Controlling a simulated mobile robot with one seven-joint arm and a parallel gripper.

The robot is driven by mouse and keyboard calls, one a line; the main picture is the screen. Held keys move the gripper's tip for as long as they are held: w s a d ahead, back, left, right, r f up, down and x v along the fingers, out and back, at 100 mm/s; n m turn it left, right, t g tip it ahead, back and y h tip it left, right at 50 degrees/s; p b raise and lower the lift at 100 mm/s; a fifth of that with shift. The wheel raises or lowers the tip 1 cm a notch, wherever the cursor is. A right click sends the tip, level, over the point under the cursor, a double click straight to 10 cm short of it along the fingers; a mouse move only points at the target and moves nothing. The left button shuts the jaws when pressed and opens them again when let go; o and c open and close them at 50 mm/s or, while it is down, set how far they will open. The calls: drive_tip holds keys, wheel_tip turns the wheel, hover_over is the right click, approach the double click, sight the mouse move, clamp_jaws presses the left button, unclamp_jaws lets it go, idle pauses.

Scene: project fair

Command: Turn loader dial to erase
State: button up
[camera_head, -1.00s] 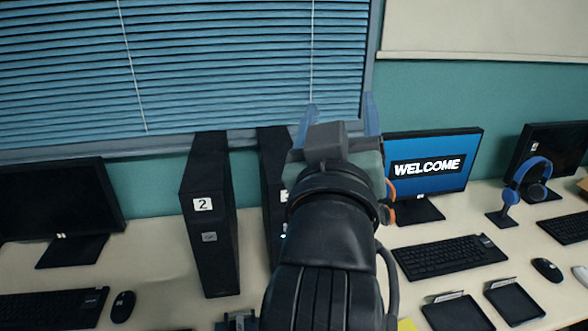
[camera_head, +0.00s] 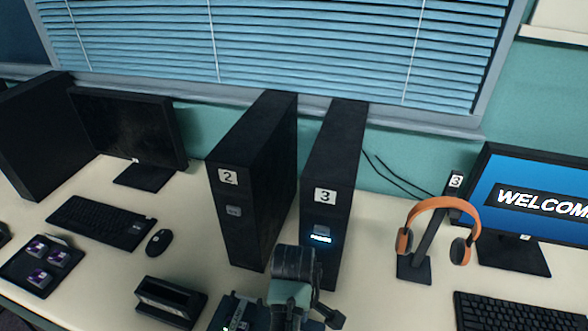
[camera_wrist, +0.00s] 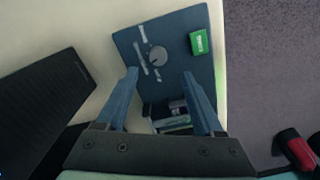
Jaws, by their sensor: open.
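The loader (camera_wrist: 190,75) is a dark blue panel in the wrist view, with a round grey dial (camera_wrist: 157,57) and pale label marks to its left. A small bright green piece (camera_wrist: 200,42) sits at its right. My gripper (camera_wrist: 159,74) is open and empty; its blue fingers point at the panel, their tips either side of and just below the dial in the picture. Whether they touch the panel I cannot tell. In the head view the loader (camera_head: 233,313) shows partly at the bottom edge, beside my wrist, which hides the fingers. The dial's setting is too small to read.
Towers marked 2 (camera_head: 256,185) and 3 (camera_head: 333,180) stand behind my arm. An orange headphone set on a stand (camera_head: 425,245) is to the right. A black slotted box (camera_head: 168,303) is left of the loader. The floor (camera_wrist: 270,65) shows beyond the table edge.

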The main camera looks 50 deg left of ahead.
wheel_tip(320, 180, down, 8)
drive_tip(key=shift+w+r+b, duration=0.15)
drive_tip(key=shift+b, duration=0.15)
clamp_jaws()
